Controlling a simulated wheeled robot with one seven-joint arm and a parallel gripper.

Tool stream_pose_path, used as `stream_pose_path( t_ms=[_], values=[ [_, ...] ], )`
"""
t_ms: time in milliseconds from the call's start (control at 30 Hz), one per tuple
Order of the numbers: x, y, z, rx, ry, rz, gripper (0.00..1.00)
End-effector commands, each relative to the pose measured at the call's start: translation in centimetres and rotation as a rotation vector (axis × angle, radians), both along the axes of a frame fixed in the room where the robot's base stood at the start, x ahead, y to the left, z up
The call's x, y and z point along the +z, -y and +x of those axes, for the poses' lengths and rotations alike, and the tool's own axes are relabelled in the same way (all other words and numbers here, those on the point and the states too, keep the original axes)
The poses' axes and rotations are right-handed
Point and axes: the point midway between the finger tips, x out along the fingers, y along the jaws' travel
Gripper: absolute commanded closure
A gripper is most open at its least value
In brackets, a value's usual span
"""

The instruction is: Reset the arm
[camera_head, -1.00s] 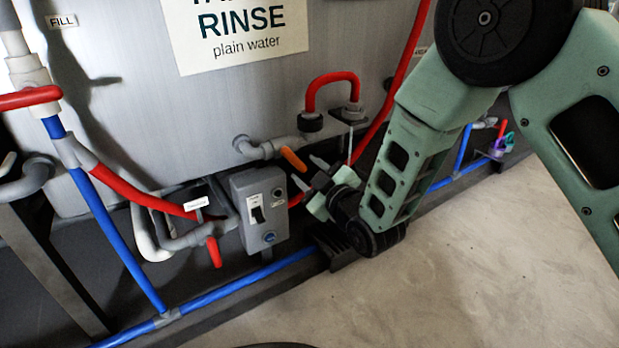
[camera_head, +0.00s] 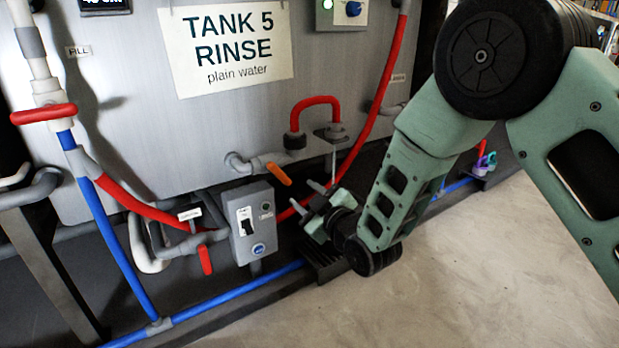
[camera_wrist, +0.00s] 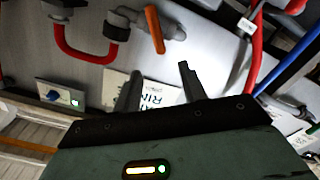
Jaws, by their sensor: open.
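My green arm comes in from the right in the head view and bends down toward the tank's lower front. My gripper (camera_head: 318,192) is open and empty, low in front of the tank, to the right of the grey switch box (camera_head: 252,222). In the wrist view my gripper's two dark fingers (camera_wrist: 160,88) stand apart with nothing between them. Beyond them are the tank's sign, an orange valve handle (camera_wrist: 155,30) and a red hose (camera_wrist: 80,45). The orange handle (camera_head: 278,174) shows just left of my gripper in the head view.
The grey tank (camera_head: 200,125) bears a "TANK 5 RINSE" sign (camera_head: 228,45). Red hoses and a blue pipe (camera_head: 130,245) run along its front. A red-handled fill valve (camera_head: 44,114) is at the left. Bare concrete floor (camera_head: 450,270) lies open at the lower right.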

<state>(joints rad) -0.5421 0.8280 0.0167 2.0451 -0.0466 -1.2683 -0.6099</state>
Motion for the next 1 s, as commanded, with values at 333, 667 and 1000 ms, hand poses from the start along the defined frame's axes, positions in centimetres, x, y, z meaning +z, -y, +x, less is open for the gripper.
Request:
stream_pose_path(
  t_ms=[333, 667, 1000],
  values=[
    [5.7, 1.5, -7.6, -0.036, -0.554, -0.053, 0.58],
    [9.9, 7.8, -23.2, -0.164, -1.122, -0.234, 0.58],
    [13.4, 15.8, -36.2, -0.379, -1.459, -0.444, 0.58]
  ],
)
